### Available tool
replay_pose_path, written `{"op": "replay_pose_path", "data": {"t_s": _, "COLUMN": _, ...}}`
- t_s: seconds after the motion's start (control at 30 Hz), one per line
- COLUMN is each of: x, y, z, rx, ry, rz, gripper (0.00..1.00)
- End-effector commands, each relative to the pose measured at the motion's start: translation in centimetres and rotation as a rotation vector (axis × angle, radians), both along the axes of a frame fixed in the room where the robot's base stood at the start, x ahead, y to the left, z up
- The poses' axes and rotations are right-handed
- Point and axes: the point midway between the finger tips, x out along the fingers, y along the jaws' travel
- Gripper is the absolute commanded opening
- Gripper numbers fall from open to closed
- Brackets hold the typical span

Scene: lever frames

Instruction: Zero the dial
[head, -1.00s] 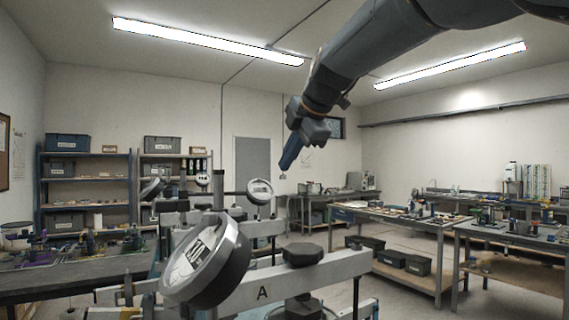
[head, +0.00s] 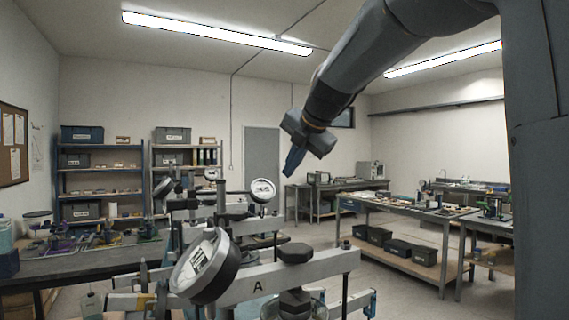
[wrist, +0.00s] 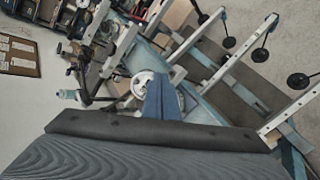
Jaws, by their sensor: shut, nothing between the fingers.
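The nearest dial (head: 206,265) is a round gauge with a dark rim and a pale, tilted face. It sits at the left end of a grey beam lettered A (head: 315,273). A second dial (head: 262,190) with a white face stands farther back, and a smaller one (head: 212,174) is behind it. Needle readings are too small to tell. My gripper (head: 291,168) is shut and empty, pointing down in the air above the dials, apart from them. In the wrist view its blue fingers (wrist: 161,98) partly cover a round white face (wrist: 146,84).
A dark octagonal knob (head: 296,252) tops beam A. A workbench (head: 95,262) with small fixtures is at left, shelves (head: 100,172) behind. A table (head: 400,217) with crates beneath stands at right. Open floor lies between the frames and that table.

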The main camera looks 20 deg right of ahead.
Motion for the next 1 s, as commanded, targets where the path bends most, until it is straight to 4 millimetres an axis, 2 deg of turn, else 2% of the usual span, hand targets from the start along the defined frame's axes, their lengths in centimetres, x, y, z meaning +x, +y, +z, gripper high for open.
{"op": "replay_pose_path", "data": {"t_s": 0.5, "x": 4.0, "y": 0.9, "z": -4.1, "rx": 0.003, "ry": 0.001, "rz": 0.002, "gripper": 0.00}}
{"op": "replay_pose_path", "data": {"t_s": 1.0, "x": 4.3, "y": 1.1, "z": -4.3, "rx": 0.003, "ry": 0.003, "rz": 0.003, "gripper": 0.00}}
